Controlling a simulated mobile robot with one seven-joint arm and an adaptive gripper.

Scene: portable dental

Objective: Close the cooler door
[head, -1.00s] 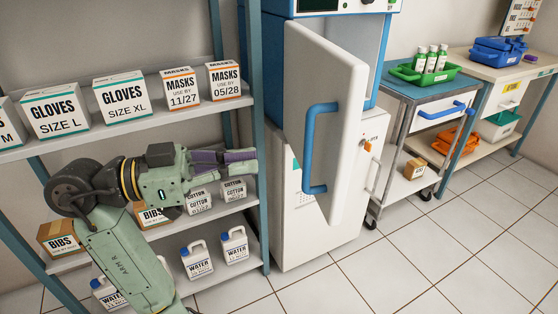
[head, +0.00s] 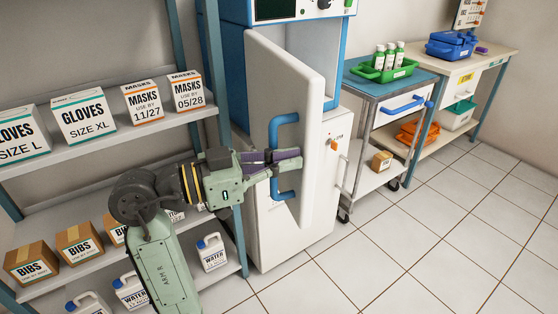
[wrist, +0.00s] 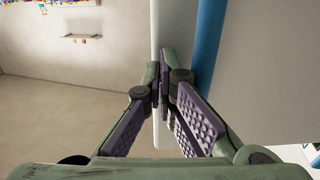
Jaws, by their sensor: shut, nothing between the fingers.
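The cooler door (head: 305,100) is a thick white panel with a blue C-shaped handle (head: 285,119). It stands open, swung out from the blue and white cooler body (head: 232,70). My gripper (head: 298,157) is shut and empty. In the head view its fingers cross in front of the handle's upright bar, with the tips over the door face. I cannot tell whether they touch. In the wrist view the shut fingertips (wrist: 163,88) overlap a white panel edge (wrist: 155,40), with a blue upright strip to their right.
A shelf (head: 130,135) with boxes and water jugs stands left, close behind my arm. A metal cart (head: 385,88) with a green tray (head: 365,74) stands right of the cooler. A worktable (head: 490,60) is beyond it. The tiled floor (head: 420,230) at front right is clear.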

